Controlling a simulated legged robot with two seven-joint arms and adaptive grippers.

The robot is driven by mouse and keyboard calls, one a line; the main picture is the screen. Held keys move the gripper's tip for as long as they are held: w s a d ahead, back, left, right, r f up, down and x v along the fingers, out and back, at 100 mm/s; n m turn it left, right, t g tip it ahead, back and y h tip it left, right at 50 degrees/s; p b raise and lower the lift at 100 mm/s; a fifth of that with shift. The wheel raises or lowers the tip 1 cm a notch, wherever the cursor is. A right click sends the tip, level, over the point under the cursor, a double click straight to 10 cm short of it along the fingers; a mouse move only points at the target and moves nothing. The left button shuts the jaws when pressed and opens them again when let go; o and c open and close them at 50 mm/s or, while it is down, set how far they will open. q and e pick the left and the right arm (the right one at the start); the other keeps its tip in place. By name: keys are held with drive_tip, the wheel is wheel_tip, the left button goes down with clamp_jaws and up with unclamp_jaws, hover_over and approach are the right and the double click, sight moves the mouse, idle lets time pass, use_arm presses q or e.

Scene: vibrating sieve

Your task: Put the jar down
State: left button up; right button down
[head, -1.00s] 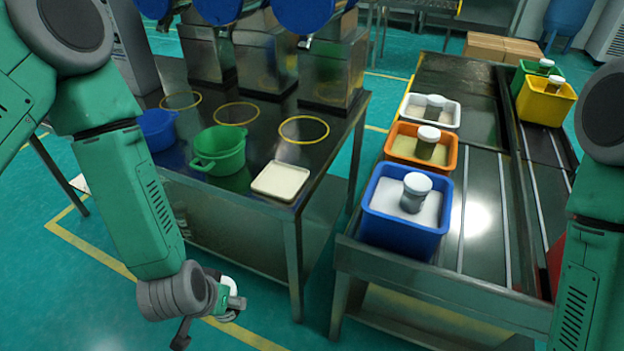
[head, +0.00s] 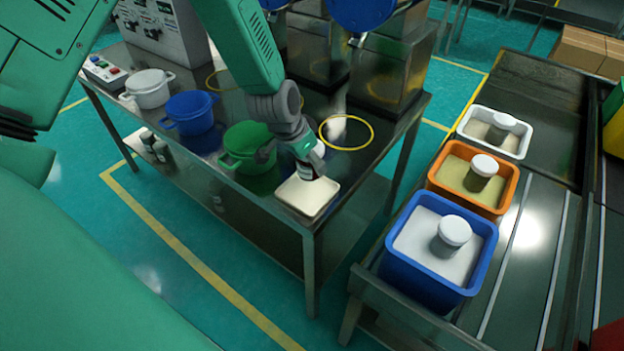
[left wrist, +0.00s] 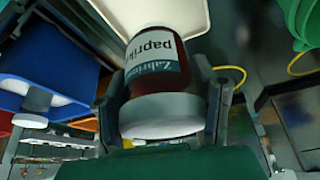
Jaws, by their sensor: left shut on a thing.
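The jar (left wrist: 158,72) has a white lid, a dark red body and a label reading "paprika". My left gripper (left wrist: 162,98) is shut on it, with one finger on each side, in the left wrist view. In the head view, my left gripper (head: 292,148) is over the table, and the jar (head: 309,160) shows partly beneath it. The jar is above the cream tray (head: 318,198) at the table's front right corner. I cannot tell whether it touches the tray. My right gripper is not in view.
A green pot (head: 241,160) stands close left of the tray, then a blue pot (head: 190,113) and a white pot (head: 148,90). Blue (head: 415,283), orange (head: 508,190) and white (head: 520,146) bins with jars stand on the right bench. A yellow ring (head: 370,137) marks bare tabletop.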

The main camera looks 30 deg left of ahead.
use_arm(q)
wheel_tip(320, 180, down, 2)
drive_tip(key=shift+d+f, duration=0.1)
drive_tip(key=shift+f, duration=0.05)
drive_tip(key=f, duration=0.2)
drive_tip(key=a+f, duration=0.1)
drive_tip(key=f, duration=0.1)
drive_tip(key=shift+a+f, duration=0.1)
drive_tip(key=shift+f, duration=0.2)
